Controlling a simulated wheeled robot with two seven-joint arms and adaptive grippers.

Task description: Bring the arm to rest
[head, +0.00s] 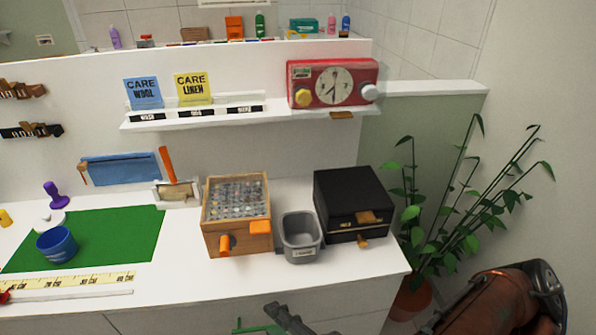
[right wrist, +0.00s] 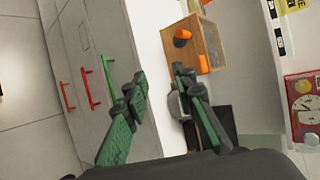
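My right gripper (right wrist: 158,82) shows in the right wrist view with its two green-padded fingers spread apart and nothing between them. In the head view only a dark piece of the right gripper (head: 288,319) shows at the bottom edge, in front of the white counter (head: 350,285). My right arm (head: 497,302) comes in at the lower right of the head view. My left gripper is not in view.
On the counter stand a wooden box (head: 238,236), a grey bin (head: 302,254) and a black box (head: 343,190). A potted plant (head: 412,297) stands right of the counter. Drawer fronts with red and green handles (right wrist: 107,72) lie left of the gripper in the wrist view.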

